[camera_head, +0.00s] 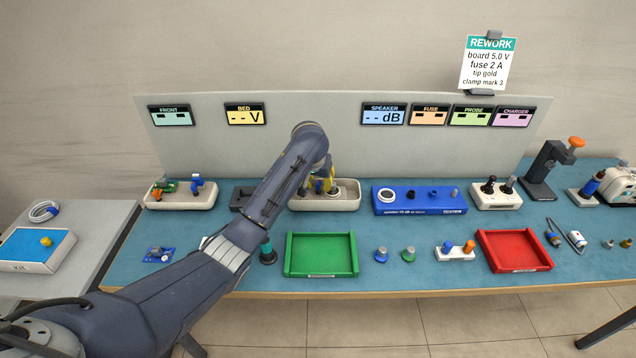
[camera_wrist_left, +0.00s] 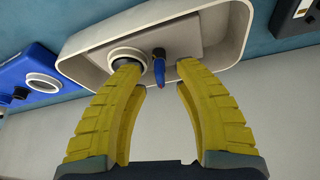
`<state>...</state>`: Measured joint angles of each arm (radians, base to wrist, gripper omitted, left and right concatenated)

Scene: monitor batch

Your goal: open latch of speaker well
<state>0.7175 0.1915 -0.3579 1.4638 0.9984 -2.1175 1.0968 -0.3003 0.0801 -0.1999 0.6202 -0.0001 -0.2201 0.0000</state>
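The speaker well appears to be the white tray (camera_head: 350,196) at the middle of the bench, though no label on it is readable. In the left wrist view the tray (camera_wrist_left: 228,30) holds a plate with a round ringed opening (camera_wrist_left: 128,57). Beside it stands a small blue lever with a red tip (camera_wrist_left: 159,69), which looks like the latch. My left gripper (camera_head: 321,188) is over this tray. Its yellow fingers (camera_wrist_left: 160,75) are apart, with the lever between the tips and no clear grip on it. The arm and fingers hide much of the tray in the head view. My right gripper is out of view.
A green tray (camera_head: 321,275) lies in front, and a red tray (camera_head: 515,270) is farther right. Another white tray (camera_head: 160,204) holds small parts at left. The panel (camera_head: 330,125) with displays rises behind.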

